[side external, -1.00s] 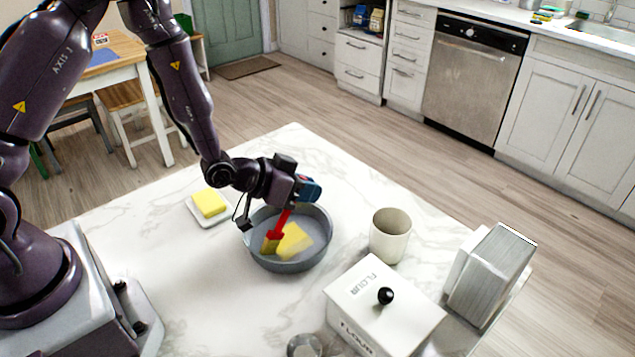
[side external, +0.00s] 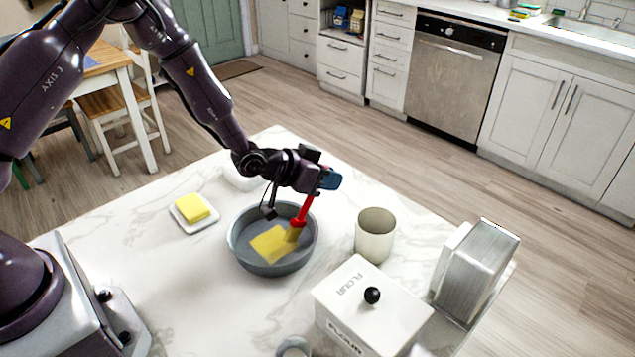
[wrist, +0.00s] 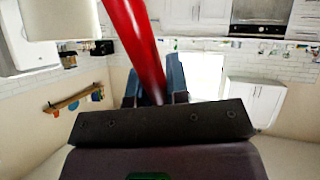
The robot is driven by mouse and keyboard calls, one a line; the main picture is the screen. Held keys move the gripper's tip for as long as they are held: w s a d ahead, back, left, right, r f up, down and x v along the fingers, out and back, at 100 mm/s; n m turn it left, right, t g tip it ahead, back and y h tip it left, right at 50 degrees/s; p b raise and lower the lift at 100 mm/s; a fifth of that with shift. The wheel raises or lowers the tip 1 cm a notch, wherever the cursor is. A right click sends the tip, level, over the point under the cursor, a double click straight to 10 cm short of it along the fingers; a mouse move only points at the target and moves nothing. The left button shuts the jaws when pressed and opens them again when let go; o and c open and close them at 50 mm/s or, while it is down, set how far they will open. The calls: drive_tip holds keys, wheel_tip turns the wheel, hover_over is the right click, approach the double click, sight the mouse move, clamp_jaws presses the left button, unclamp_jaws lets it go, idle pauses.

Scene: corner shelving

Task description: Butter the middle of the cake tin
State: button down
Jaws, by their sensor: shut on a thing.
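The grey round cake tin (side external: 272,263) stands on the marble counter, with a yellow butter patch (side external: 268,243) on the middle of its floor. My gripper (side external: 310,188) is above the tin's right side, shut on a red-handled brush (side external: 303,213). The brush points down into the tin, and its yellowish bristles are at the right edge of the patch. Whether they touch the floor is hard to tell. In the wrist view the red handle (wrist: 140,45) rises from between my fingers (wrist: 155,85). A butter block (side external: 192,207) lies on a small white dish (side external: 204,224) left of the tin.
A cream cup (side external: 375,235) stands close to the tin's right. A white flour box (side external: 360,318) with a black knob is in front, beside a metal-faced box (side external: 470,270). A white dish (side external: 243,178) sits behind the tin.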

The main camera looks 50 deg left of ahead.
wheel_tip(320, 180, up, 8)
drive_tip(key=w, duration=0.1)
drive_tip(key=shift+r, duration=0.2)
idle(0.5)
drive_tip(key=shift+w, duration=0.1)
idle(1.0)
